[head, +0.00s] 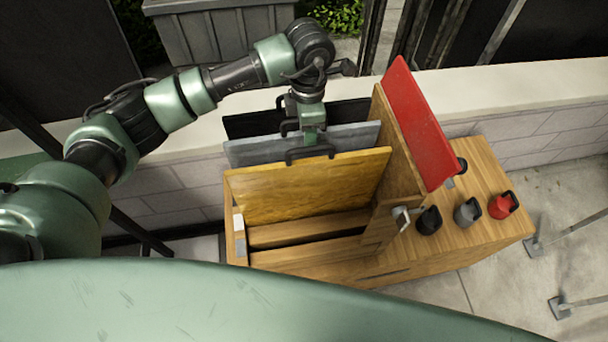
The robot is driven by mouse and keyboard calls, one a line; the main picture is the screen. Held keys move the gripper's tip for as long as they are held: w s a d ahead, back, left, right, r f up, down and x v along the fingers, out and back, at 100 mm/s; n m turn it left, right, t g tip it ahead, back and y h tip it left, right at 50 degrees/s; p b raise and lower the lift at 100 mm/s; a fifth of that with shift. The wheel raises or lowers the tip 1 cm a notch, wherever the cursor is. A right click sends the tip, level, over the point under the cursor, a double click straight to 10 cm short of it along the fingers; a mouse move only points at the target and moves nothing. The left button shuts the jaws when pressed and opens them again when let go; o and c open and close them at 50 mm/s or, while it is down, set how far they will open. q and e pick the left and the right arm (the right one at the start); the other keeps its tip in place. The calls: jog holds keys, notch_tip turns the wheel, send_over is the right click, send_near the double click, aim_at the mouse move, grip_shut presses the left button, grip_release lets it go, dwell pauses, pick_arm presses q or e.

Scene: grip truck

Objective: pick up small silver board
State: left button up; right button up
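The small silver board (258,150) stands upright in a slot of the wooden rack, between a yellow board (310,187) in front and a black board (252,124) behind. My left gripper (311,136) points down at the silver board's top edge, around where its dark handle (290,127) shows. The gripper hides part of the handle, and I cannot tell whether its fingers are closed on it. My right gripper is not in view.
The wooden rack (310,258) has empty slots in front of the yellow board. A red board (418,122) leans on its right divider. Black (429,220), grey (467,212) and red (502,205) handled objects sit on the right top. A pale wall (520,90) runs behind.

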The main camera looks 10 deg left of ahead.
pick_arm(q)
grip_shut()
jog(key=shift+w+r, duration=0.1)
dwell(1.2)
